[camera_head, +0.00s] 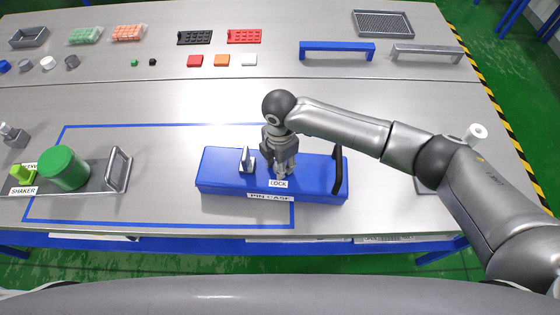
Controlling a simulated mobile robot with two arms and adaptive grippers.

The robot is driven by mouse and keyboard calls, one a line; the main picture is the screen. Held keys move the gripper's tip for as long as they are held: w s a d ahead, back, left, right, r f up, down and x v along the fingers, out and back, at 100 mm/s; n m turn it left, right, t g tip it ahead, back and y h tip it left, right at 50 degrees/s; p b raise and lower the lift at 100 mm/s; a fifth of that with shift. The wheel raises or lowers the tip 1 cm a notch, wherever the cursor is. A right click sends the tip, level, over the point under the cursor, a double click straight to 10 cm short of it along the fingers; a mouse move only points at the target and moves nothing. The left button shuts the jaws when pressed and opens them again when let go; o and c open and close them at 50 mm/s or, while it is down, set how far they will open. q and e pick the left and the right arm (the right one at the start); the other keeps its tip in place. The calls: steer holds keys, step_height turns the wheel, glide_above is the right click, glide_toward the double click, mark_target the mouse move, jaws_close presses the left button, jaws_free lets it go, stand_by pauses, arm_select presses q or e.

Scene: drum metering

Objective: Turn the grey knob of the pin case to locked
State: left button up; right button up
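The blue pin case (225,175) lies on the near part of the table, with a "PIN CASE" label on its front edge and a "LOCK" label (278,184) on top. A black handle (338,170) stands at its right end. An upright grey metal piece (247,160) stands on the lid, left of my gripper. My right gripper (284,172) points down at the lid just behind the "LOCK" label. Its fingers look close together, but whether they hold the grey knob cannot be seen; no knob shows clearly beside them. My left gripper is not in view.
A grey tray (98,178) with a green cylinder (63,168) and a "SHAKER" label stands at the left. Blue tape (150,125) outlines a table area. Small blocks, racks and blue and grey bridge-shaped bars (337,47) stand at the back. The middle of the table behind the case is clear.

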steer(key=shift+n, duration=0.6)
steer(key=o, duration=1)
step_height(320, 180, up, 12)
stand_by(0.5)
